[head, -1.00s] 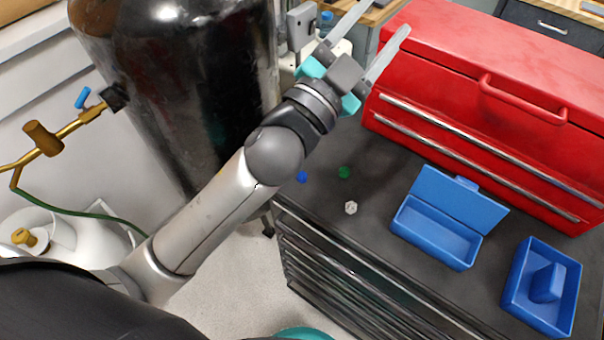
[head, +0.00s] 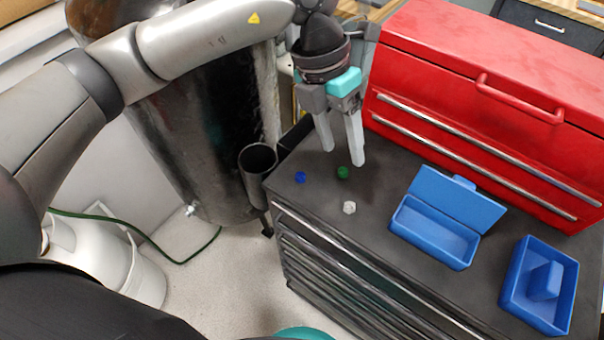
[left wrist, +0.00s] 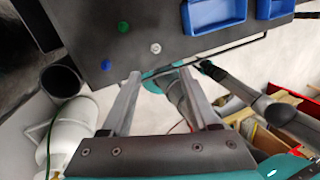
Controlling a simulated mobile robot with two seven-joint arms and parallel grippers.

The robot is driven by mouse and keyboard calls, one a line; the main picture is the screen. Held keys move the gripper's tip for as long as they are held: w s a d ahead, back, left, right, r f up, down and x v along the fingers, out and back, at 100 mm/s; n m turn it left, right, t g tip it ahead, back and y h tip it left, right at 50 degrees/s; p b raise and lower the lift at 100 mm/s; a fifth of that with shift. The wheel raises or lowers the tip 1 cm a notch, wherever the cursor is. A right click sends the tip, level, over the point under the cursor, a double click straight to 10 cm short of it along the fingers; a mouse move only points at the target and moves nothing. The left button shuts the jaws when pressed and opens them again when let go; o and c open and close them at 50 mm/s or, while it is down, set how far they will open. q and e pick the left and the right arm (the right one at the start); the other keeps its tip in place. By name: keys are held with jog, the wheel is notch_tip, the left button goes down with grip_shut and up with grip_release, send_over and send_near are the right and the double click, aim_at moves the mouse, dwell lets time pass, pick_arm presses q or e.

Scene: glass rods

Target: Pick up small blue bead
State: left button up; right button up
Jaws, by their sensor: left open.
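The small blue bead (head: 300,177) lies on the dark cabinet top near its left end. It also shows in the left wrist view (left wrist: 106,65), near the surface's edge. A green bead (head: 343,172) lies to its right, and a clear whitish bead (head: 349,207) lies nearer the front edge. My left gripper (head: 343,158) points down above the cabinet top, behind the beads. Its two fingers are apart with nothing between them. In the left wrist view the fingers (left wrist: 165,100) are spread and the beads are beyond them. My right gripper is not in view.
A red toolbox (head: 460,90) stands at the back of the cabinet top. A blue open-lidded box (head: 435,245) and a blue tray (head: 515,290) lie to the right. A black cylinder (head: 200,150) stands left of the cabinet. The surface around the beads is clear.

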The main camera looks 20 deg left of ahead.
pick_arm(q)
jog(key=w+a+n+t+y, duration=0.1)
jog(key=w+a+y, duration=0.2)
jog(key=a, duration=0.4)
send_over(301, 175)
notch_tip(301, 175, down, 8)
jog(key=shift+s+d+f, duration=0.1)
jog(key=shift+s, duration=0.05)
jog(key=shift+f, duration=3.1)
grip_shut()
